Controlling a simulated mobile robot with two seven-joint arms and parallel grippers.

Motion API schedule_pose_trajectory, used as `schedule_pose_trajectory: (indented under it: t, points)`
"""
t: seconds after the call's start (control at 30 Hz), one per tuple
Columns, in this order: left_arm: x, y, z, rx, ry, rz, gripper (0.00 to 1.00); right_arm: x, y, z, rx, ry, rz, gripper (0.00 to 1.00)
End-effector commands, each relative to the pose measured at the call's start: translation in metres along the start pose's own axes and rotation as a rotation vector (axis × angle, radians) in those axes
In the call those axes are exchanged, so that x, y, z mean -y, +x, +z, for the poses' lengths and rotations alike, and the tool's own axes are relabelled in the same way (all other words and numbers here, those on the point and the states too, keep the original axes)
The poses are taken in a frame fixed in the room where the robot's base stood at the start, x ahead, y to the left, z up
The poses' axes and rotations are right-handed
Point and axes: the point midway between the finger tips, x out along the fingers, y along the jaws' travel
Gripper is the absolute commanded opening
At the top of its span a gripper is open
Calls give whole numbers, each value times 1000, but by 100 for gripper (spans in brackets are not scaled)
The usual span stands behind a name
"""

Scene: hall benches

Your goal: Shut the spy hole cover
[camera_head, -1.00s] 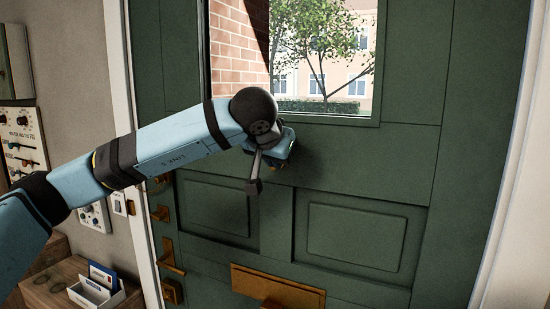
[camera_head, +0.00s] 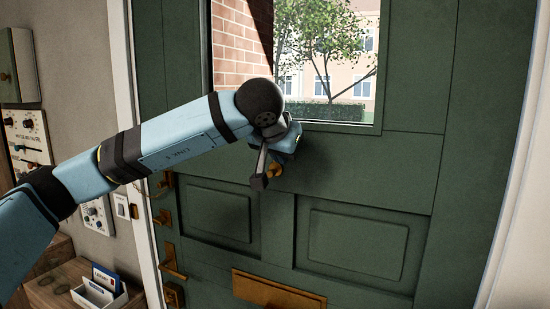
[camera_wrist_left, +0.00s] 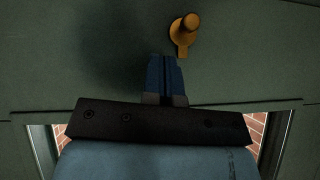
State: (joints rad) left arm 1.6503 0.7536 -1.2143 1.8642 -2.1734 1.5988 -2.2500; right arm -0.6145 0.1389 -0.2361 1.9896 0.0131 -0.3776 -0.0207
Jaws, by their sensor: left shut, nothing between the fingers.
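The brass spy hole cover (camera_head: 276,170) is on the green door, just below the window. It shows more clearly in the wrist view (camera_wrist_left: 182,33), with a rounded body, a round knob and a short tab. I cannot tell whether the hole is covered. My left gripper (camera_head: 288,150) is close to the door, just above the cover in the head view. In the wrist view its fingers (camera_wrist_left: 162,62) are together and empty, a little apart from the cover. My right gripper is not in view.
The door has a window (camera_head: 335,60) above and a brass letter plate (camera_head: 275,292) below. Brass handle and locks (camera_head: 172,260) line its left edge. A control panel (camera_head: 27,135) hangs on the left wall, above a wooden bench (camera_head: 50,285) with a white letter holder (camera_head: 98,290).

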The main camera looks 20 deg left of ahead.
Motion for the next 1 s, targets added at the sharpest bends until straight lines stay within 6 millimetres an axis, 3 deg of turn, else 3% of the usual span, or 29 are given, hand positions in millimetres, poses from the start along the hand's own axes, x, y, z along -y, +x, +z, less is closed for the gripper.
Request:
schedule_pose_trajectory:
  t: [0.2, 0.4, 0.6, 1.0]
  points:
    - [-23, -48, 6, -5, 4, 2, 0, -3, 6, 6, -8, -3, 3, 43]
    - [-36, -79, 8, -3, 3, 1, 0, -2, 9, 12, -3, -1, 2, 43]
    - [-41, -91, 10, 0, 1, 1, 0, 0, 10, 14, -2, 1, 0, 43]
    - [-41, -92, 10, 0, 1, 1, 0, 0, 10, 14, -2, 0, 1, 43]
